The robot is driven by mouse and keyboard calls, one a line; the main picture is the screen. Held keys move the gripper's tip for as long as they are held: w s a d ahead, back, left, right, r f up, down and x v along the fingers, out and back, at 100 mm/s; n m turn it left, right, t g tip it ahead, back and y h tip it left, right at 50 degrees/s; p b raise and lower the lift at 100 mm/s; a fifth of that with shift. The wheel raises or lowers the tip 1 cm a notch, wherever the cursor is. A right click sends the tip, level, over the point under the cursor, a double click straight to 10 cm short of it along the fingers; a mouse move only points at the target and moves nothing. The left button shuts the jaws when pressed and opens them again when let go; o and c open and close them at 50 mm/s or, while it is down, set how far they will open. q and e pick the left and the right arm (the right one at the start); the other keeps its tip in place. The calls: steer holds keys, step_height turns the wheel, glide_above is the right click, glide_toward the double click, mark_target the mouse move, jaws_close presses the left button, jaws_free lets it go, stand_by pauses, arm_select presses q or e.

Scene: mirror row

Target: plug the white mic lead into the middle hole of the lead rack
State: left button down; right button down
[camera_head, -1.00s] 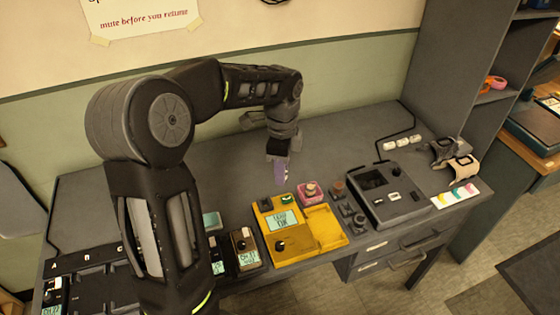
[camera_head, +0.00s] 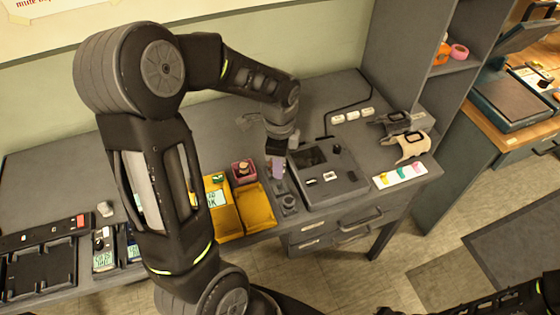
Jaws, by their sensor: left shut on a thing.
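My left gripper (camera_head: 277,147) points down over the desk, between the pink-topped box and the dark console. It is shut on a small pale purple piece (camera_head: 276,167), which hangs below the fingers. Whether the piece touches what is below it is unclear. Just below stand small dark blocks with round tops (camera_head: 289,204); I cannot tell whether these are the lead rack, and no middle hole can be made out. No white mic lead can be clearly identified. My right gripper is out of view.
A yellow device (camera_head: 258,207) and a pink-topped box (camera_head: 244,171) stand left of the gripper. A dark console (camera_head: 334,186) stands right. White blocks (camera_head: 353,116) with a black cable lie behind it. Two strapped devices (camera_head: 406,146) and a colour card (camera_head: 400,175) are farther right.

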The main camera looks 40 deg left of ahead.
arm_select(q)
steer(key=shift+w+f, duration=0.1)
steer(key=shift+f+b, duration=2.1)
steer(key=shift+f, duration=0.5)
steer(key=shift+f+b, duration=0.75)
steer(key=shift+f, duration=0.25)
steer(key=c, duration=1)
jaws_free()
